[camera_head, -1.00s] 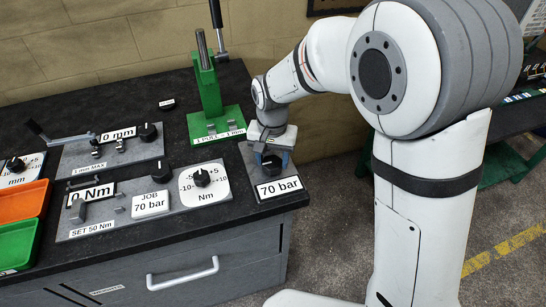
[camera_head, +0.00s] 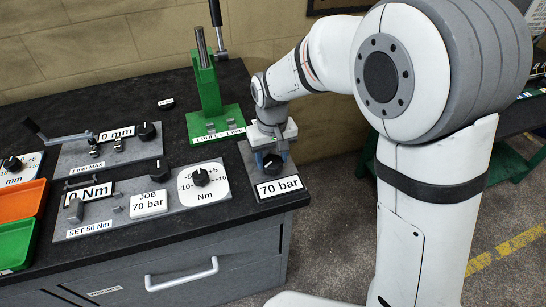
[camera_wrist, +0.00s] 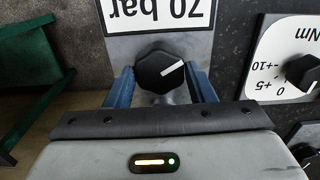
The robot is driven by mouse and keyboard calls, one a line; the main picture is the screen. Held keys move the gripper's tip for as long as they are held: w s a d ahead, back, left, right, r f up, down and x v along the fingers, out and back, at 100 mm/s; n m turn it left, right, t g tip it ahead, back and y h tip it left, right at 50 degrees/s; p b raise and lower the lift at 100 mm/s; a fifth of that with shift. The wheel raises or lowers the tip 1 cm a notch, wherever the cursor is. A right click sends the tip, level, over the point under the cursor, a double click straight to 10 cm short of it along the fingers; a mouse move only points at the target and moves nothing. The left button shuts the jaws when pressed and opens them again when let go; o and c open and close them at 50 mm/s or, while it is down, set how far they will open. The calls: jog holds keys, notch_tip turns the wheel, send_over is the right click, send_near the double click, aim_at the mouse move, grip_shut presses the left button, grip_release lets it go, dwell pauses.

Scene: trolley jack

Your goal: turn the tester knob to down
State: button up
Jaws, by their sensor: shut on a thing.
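The black tester knob (camera_head: 271,164) sits on a grey plate above the white "70 bar" label (camera_head: 279,187), at the right end of the bench. My gripper (camera_head: 273,158) is shut on it from above. In the wrist view the knob (camera_wrist: 158,72) is between my two blue fingers (camera_wrist: 162,86), and the label (camera_wrist: 160,14) appears upside down. The white pointer mark on the knob points right and slightly up in the wrist view, which is left and slightly down relative to the label's text.
A green press stand (camera_head: 208,95) is just behind the knob's plate. A torque panel with another black knob (camera_head: 201,177) lies to the left. Orange (camera_head: 22,199) and green (camera_head: 17,245) trays are at the far left.

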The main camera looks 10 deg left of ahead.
jog(key=n, duration=0.4)
jog(key=shift+n+b, duration=0.3)
jog(key=n, duration=0.4)
jog(key=shift+n, duration=0.4)
jog(key=o, duration=1)
jog(key=shift+c, duration=0.2)
